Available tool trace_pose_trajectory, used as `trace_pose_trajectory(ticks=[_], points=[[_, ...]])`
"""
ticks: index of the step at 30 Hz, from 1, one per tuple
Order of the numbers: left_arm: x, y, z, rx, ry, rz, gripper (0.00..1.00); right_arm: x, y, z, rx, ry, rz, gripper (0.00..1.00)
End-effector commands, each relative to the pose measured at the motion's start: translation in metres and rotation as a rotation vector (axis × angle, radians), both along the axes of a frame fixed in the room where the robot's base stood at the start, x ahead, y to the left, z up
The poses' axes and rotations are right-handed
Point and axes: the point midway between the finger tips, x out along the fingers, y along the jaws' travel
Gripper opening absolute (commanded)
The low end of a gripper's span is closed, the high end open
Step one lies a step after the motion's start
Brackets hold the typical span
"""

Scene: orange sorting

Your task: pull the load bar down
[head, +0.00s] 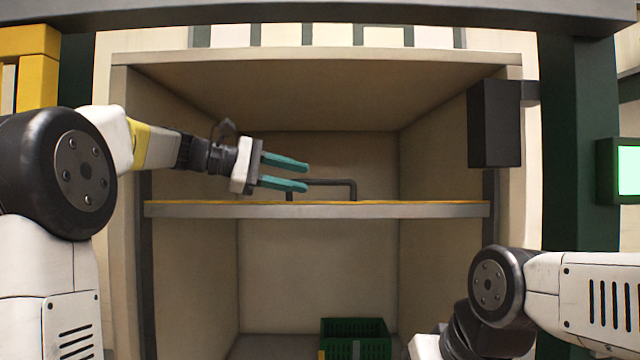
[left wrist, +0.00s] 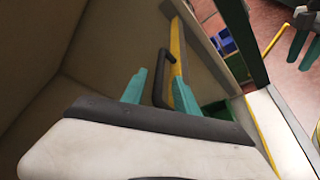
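The load bar (head: 420,210) is a grey beam with a yellow top edge, level across the open container at mid height. A dark bracket-shaped handle (head: 354,188) stands up from its middle. My left gripper (head: 305,176) is open at the handle's left end, its lower teal finger overlapping the handle in the head view. In the left wrist view the handle (left wrist: 158,82) shows between the two spread fingers, with the yellow edge of the bar (left wrist: 176,48) beyond. I see no grip on it. My right gripper (left wrist: 303,48) shows only in the left wrist view, open and empty.
A green crate (head: 355,326) stands on the container floor below the bar. A dark box (head: 495,123) hangs at the container's right side. A green-lit screen (head: 628,170) is on the right post. The space under the bar is otherwise clear.

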Motion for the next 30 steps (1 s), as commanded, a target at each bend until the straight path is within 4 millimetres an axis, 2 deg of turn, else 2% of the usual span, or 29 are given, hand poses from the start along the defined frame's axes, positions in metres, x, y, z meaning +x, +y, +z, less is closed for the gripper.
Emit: trace_pose_trajectory(ticks=[6, 10, 15, 22, 27, 30], points=[[0.010, -0.035, -0.008, 0.002, 0.000, -0.003, 0.36, 0.000, 0.000, 0.000, 0.000, 0.000, 0.000, 0.36], [0.015, -0.049, -0.012, 0.001, 0.001, -0.002, 0.36, 0.000, 0.000, 0.000, 0.000, 0.000, 0.000, 0.36], [0.018, -0.057, -0.014, 0.001, 0.000, -0.001, 0.36, 0.000, 0.000, 0.000, 0.000, 0.000, 0.000, 0.36], [0.019, -0.057, -0.013, 0.001, 0.000, 0.000, 0.36, 0.000, 0.000, 0.000, 0.000, 0.000, 0.000, 0.36], [0.019, -0.057, -0.013, 0.002, -0.001, 0.000, 0.03, 0.000, 0.000, 0.000, 0.000, 0.000, 0.000, 0.36], [0.018, -0.057, -0.013, 0.002, -0.001, 0.000, 0.00, 0.000, 0.000, 0.000, 0.000, 0.000, 0.000, 0.36]])
